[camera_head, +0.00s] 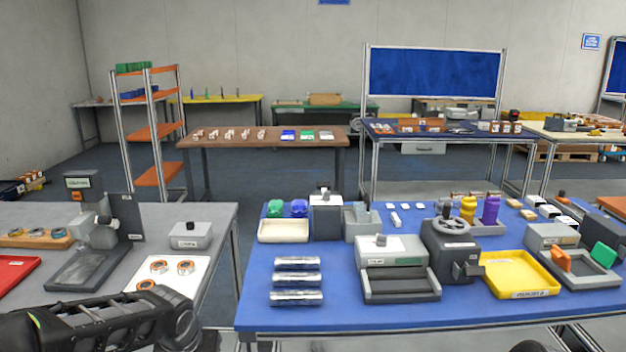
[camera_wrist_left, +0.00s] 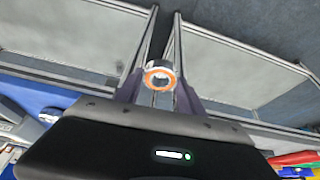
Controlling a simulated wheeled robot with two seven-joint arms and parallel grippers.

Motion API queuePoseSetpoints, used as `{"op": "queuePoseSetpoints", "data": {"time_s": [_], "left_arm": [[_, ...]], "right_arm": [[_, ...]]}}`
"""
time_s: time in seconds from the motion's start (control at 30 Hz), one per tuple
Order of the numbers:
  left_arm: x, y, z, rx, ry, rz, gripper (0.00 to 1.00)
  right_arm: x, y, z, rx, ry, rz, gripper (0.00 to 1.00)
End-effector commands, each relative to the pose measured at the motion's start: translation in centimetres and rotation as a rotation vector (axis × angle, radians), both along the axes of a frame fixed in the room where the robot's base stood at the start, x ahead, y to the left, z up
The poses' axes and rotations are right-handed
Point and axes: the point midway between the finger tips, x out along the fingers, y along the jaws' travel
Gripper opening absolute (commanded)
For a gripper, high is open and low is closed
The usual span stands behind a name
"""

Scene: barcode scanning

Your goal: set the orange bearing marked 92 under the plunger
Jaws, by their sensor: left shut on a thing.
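My left gripper (camera_wrist_left: 158,88) is shut on an orange-ringed bearing (camera_wrist_left: 158,77), held between its two fingers in the left wrist view. No number can be read on it. In the head view my left arm reaches in along the bottom left, and its gripper end (camera_head: 195,338) is near the grey table's front right; the held bearing cannot be made out there. A grey press-like machine (camera_head: 100,236) with a dark base stands on the grey table, left of the white board; I cannot clearly make out its plunger. My right gripper is not in view.
A white board (camera_head: 196,282) with several orange-ringed bearings lies beside the arm. A grey box (camera_head: 190,235) stands behind it. A wooden tray (camera_head: 20,241) of rings and a red tray (camera_head: 14,272) are at left. A gap separates the grey table from the blue table (camera_head: 340,318).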

Motion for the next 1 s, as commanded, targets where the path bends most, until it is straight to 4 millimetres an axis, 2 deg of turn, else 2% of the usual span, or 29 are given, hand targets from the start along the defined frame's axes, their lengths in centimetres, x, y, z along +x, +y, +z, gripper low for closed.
{"op": "queuePoseSetpoints", "data": {"time_s": [0.03, 0.1, 0.23, 1.0], "left_arm": [[-0.6, -1.1, -1.3, 0.001, 0.003, -0.031, 0.0], [-1.2, -2.1, -2.5, 0.001, 0.001, -0.059, 0.0], [-1.8, -2.9, -3.7, 0.0, -0.001, -0.076, 0.0], [-1.8, -3.0, -3.8, 0.0, -0.003, -0.076, 0.0]], "right_arm": [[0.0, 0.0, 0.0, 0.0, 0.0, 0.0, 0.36], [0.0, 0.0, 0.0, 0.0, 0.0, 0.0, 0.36], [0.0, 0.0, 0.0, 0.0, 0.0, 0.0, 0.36], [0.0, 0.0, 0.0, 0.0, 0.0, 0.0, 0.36]]}}
